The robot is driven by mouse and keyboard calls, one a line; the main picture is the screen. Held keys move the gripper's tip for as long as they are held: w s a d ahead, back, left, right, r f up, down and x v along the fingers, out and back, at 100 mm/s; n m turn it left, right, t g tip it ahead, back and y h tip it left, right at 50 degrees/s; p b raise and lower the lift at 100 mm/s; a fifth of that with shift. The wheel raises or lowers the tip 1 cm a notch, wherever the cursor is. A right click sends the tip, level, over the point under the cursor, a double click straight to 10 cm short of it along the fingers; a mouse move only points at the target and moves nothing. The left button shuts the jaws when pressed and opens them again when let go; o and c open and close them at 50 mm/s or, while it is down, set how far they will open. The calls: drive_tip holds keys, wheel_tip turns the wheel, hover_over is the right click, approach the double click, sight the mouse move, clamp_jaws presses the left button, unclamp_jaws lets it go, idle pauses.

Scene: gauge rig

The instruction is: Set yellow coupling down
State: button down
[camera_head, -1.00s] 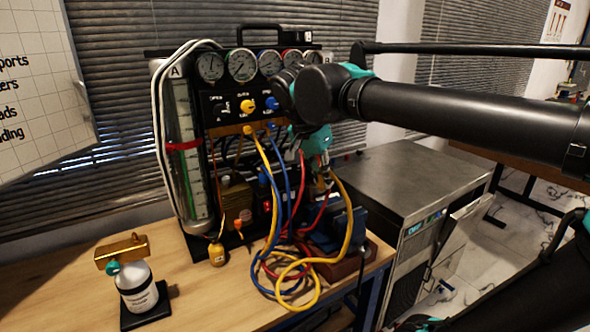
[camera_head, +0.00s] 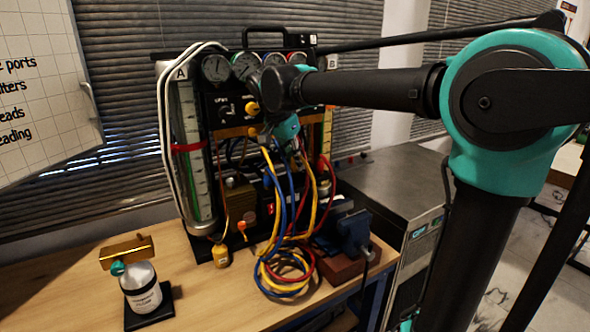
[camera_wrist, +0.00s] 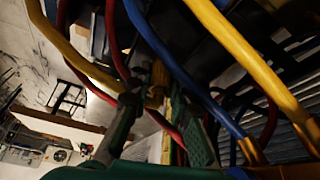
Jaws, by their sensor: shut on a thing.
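My gripper (camera_wrist: 158,108) is shut on a small yellow-brass piece (camera_wrist: 157,80), which appears to be the yellow coupling, between its two dark green fingers in the wrist view. In the head view my gripper (camera_head: 288,130) is in front of the gauge rig (camera_head: 223,105), below its gauges and among the hoses. There the held piece cannot be made out. A yellow hose (camera_head: 268,160) hangs past the gripper to the coils on the bench. In the wrist view a yellow hose (camera_wrist: 235,45) crosses close by the fingers.
Blue and red hoses (camera_head: 313,268) coil with the yellow one near the bench's front edge. A blue vise (camera_head: 355,232) stands right of them. Bare bench (camera_head: 215,300) lies between jar and coils.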

drive_tip(key=shift+f, duration=1.4)
drive_tip(key=c, duration=1.4)
unclamp_jaws()
drive_tip(key=shift+f, duration=0.1)
drive_tip(key=v, duration=1.2)
drive_tip(key=shift+s, duration=0.1)
